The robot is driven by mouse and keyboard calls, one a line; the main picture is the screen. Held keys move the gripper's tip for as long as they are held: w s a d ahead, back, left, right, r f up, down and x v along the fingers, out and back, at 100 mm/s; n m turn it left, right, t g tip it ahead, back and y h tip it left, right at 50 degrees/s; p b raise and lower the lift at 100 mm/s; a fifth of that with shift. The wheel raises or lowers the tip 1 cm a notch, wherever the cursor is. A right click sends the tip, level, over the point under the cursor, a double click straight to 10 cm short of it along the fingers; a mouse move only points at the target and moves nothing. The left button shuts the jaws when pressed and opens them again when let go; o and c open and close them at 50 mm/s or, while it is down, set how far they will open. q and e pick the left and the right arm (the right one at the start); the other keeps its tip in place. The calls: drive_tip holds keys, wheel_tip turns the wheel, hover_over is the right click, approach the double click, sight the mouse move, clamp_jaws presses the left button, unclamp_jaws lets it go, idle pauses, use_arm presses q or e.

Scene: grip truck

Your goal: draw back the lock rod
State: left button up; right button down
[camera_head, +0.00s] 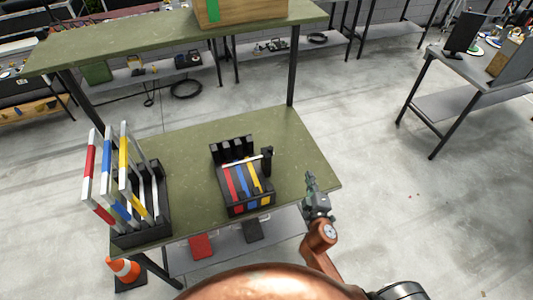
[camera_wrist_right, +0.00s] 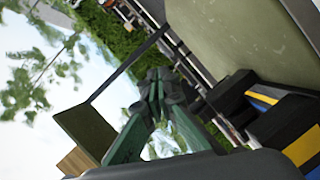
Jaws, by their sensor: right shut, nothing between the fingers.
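The lock rod (camera_head: 247,160) is a light bar lying across the top of a black holder (camera_head: 237,208) on the green table. It crosses above the red, blue and yellow strips, with a dark upright piece at its right end. My right gripper (camera_head: 310,178) is shut and empty near the table's right edge, to the right of the holder and apart from it. In the right wrist view its fingertips (camera_wrist_right: 158,82) meet. Part of the black holder with yellow and blue strips (camera_wrist_right: 265,98) shows at the right there; the rod cannot be made out. My left gripper is not in view.
A black rack (camera_head: 143,236) with upright red, blue and yellow frames stands at the table's left. The green tabletop (camera_head: 300,150) is clear behind and right of the holder. A higher green table (camera_head: 140,42) stands behind. An orange cone (camera_head: 124,268) is at the lower left.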

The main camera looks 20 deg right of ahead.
drive_tip(key=w+a+n+t+y, duration=0.1)
drive_tip(key=w+a+n+y, duration=0.1)
drive_tip(key=a+n, duration=0.3)
drive_tip(key=w+a+r+n+t+y, duration=0.1)
drive_tip(key=w+a+n+y, duration=0.2)
drive_tip(key=a, duration=0.7)
drive_tip(key=n+y, duration=0.2)
drive_tip(key=shift+w+y, duration=0.3)
drive_tip(key=shift+w, duration=0.05)
drive_tip(key=shift+r, duration=0.1)
drive_tip(key=w, duration=0.3)
drive_tip(key=w+d, duration=0.1)
drive_tip(key=w, duration=0.2)
drive_tip(key=w+d, duration=0.1)
drive_tip(key=w, duration=0.2)
drive_tip(key=shift+w, duration=0.1)
